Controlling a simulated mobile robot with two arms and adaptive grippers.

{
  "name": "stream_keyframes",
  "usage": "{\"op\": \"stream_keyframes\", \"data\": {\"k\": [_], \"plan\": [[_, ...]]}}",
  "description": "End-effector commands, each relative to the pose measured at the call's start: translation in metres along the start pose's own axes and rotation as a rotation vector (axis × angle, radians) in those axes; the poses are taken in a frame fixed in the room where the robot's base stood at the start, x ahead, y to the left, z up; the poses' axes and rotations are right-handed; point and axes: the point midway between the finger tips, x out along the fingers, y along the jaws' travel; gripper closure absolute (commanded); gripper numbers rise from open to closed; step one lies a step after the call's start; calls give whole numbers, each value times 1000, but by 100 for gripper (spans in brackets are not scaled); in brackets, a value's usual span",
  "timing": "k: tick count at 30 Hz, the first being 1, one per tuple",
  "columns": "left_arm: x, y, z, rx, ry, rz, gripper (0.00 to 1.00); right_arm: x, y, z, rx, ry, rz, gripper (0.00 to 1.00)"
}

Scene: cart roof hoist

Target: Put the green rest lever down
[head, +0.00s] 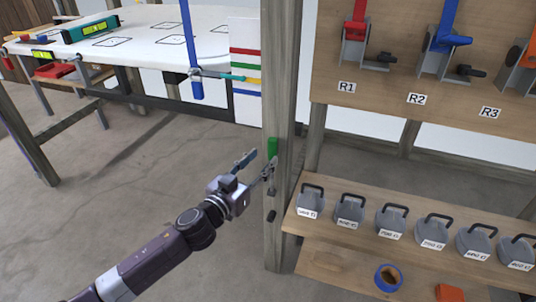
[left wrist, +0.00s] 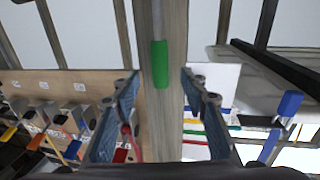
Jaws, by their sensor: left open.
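The green rest lever (head: 272,147) shows as a short green grip against the side of the wooden post (head: 282,60). In the left wrist view the green grip (left wrist: 160,65) lies along the post, in line with the gap between my fingers. My left gripper (head: 257,164) is open, just left of the post and a little below the grip in the head view. Its two fingers (left wrist: 158,84) are spread with nothing held between them. I cannot tell the exact distance to the grip. My right gripper is not in view.
Several grey weights (head: 391,222) with black handles stand on the wooden shelf (head: 350,245) right of the post. A board (head: 340,110) above carries coloured levers marked R1, R2 and R3. A white table (head: 150,30) stands back left. Floor left of the post is clear.

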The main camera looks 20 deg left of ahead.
Motion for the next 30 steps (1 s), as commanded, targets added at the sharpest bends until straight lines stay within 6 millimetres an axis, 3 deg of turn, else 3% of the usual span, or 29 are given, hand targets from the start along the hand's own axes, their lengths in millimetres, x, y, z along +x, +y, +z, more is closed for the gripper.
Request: {"op": "stream_keyframes", "data": {"k": [9,21,30], "plan": [[36,0,0,1,0,-1,60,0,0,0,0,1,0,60],[42,0,1,0,-2,-1,60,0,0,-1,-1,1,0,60],[41,0,1,0,-2,-1,93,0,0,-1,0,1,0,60]]}}
